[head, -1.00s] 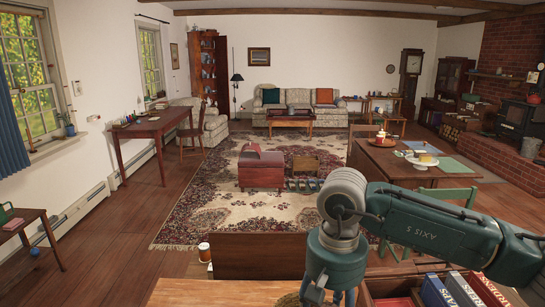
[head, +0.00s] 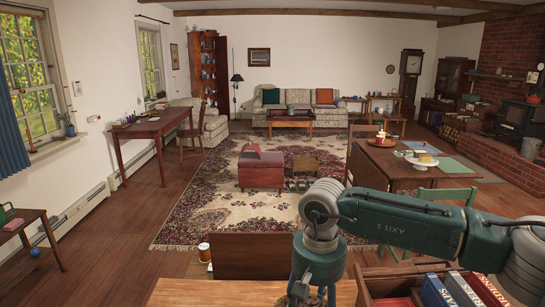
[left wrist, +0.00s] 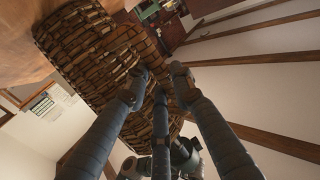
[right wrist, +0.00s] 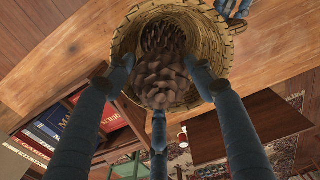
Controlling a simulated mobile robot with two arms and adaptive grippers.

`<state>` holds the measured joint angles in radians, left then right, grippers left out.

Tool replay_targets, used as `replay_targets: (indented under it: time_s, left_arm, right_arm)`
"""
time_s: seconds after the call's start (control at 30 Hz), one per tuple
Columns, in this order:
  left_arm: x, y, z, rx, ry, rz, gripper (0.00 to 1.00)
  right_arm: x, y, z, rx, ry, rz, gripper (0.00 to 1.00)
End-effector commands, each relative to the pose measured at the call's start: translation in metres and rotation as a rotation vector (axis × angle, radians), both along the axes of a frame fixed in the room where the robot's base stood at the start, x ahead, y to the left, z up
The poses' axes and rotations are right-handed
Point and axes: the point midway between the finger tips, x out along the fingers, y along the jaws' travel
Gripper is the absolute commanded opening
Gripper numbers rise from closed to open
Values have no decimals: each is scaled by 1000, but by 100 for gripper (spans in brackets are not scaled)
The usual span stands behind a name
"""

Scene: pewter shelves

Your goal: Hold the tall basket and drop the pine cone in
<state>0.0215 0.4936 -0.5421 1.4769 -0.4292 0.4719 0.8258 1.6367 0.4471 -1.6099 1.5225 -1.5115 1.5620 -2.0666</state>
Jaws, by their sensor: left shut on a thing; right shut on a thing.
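The tall woven basket (left wrist: 95,55) fills the upper left of the left wrist view. My left gripper (left wrist: 157,80) is shut on its side. In the right wrist view the basket's round mouth (right wrist: 222,55) opens toward the camera, with a left gripper finger at its rim. My right gripper (right wrist: 160,75) is shut on a brown pine cone (right wrist: 160,82) at the mouth. A darker scaly shape shows behind it inside the basket; I cannot tell if it is a separate cone.
A wooden tabletop (head: 215,293) lies below. A box of upright books (head: 465,290) stands at its right, also seen in the right wrist view (right wrist: 88,108).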

Motion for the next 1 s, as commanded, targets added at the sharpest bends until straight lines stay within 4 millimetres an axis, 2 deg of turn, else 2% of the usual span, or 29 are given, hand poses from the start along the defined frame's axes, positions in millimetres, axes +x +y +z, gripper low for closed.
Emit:
replay_targets:
  time_s: [0.27, 0.3, 0.4, 0.77, 0.87, 1.0]
  left_arm:
    - [-1, 0, -3, 8, 2, 0, 0]
    - [-1, 0, -3, 8, 2, 0, 0]
    - [-1, 0, -3, 8, 2, 0, 0]
    - [-1, 0, -4, 7, 3, 0, 0]
    - [-1, 0, -4, 7, 3, 0, 0]
    - [-1, 0, -4, 9, 3, 0, 0]
  right_arm:
    - [0, 0, -2, 0, 1, 0, 35]
    - [0, 0, -2, 0, 1, 0, 60]
    - [0, 0, -2, 0, 0, 0, 76]
    - [0, -1, 1, -1, -1, -1, 76]
    - [1, -1, 11, -1, -2, -2, 76]
    - [1, 0, 37, 1, -4, -2, 76]
